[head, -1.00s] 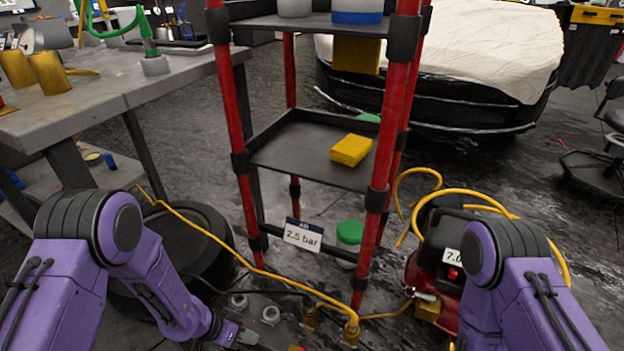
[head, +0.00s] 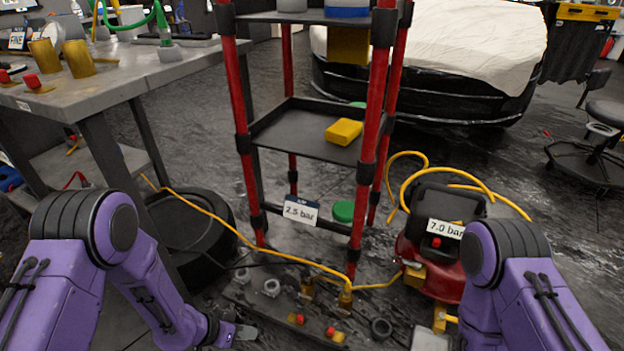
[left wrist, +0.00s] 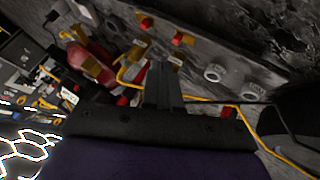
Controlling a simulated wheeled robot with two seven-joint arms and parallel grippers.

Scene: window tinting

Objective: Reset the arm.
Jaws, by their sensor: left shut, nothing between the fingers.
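My left arm (head: 110,250) comes in from the left, bent downward. My left gripper (head: 245,333) is low at the bottom of the head view, in front of a floor plate with fittings. In the left wrist view the left gripper (left wrist: 163,85) has its fingers together with nothing between them. My right arm (head: 510,270) shows at the lower right of the head view. Its gripper is out of the picture.
A red-post shelf cart (head: 371,150) with a yellow block (head: 344,131) stands ahead. A red compressor (head: 432,240) is right of it, with a yellow hose on the floor. A grey workbench (head: 120,85) is at left. A black tire (head: 185,235) lies below it. A fitting plate (head: 262,303) is in front.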

